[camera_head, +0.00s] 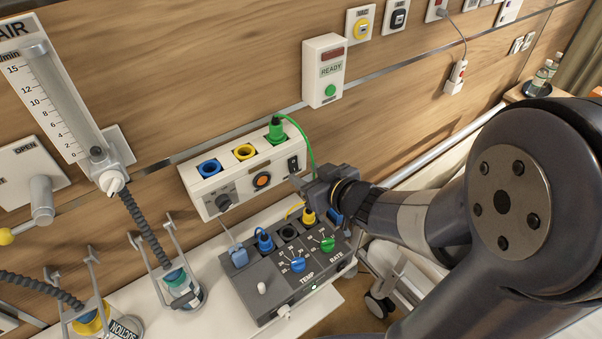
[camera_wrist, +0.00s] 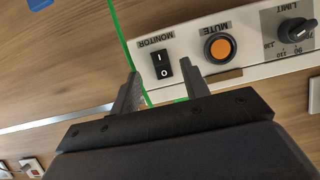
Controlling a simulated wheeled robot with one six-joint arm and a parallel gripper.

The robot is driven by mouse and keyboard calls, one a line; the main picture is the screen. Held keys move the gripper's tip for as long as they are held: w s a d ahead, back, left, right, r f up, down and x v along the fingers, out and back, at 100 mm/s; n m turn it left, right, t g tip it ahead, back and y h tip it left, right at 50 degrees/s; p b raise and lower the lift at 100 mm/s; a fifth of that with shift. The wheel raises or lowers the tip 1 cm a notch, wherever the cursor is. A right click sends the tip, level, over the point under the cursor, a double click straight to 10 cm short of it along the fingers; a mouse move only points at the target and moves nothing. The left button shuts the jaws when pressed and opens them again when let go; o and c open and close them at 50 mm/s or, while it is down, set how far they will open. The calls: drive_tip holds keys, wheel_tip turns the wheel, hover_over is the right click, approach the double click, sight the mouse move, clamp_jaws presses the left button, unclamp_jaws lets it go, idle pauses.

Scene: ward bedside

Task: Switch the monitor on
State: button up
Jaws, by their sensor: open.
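The monitor switch is a black rocker (camera_wrist: 162,65) marked I and O, under an upside-down MONITOR label in the wrist view. It is at the right end of the white wall unit (camera_head: 222,185) in the head view. I cannot tell which side of the rocker is pressed in. My gripper (camera_wrist: 161,72) is open and empty, its two fingers apart on either side of the switch in the wrist view. In the head view my gripper (camera_head: 298,181) is just below and right of the switch. Contact with the switch is not clear.
An orange MUTE button (camera_wrist: 218,47) and a LIMIT knob (camera_wrist: 302,26) are beside the switch. A green cable (camera_head: 304,143) hangs close to my gripper. A grey TEMP and RATE box (camera_head: 262,308) with plugs stands below on a white shelf (camera_head: 195,320).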

sight(294, 168)
drive_tip(key=shift+x, duration=1.65)
drive_tip(key=shift+c, duration=0.3)
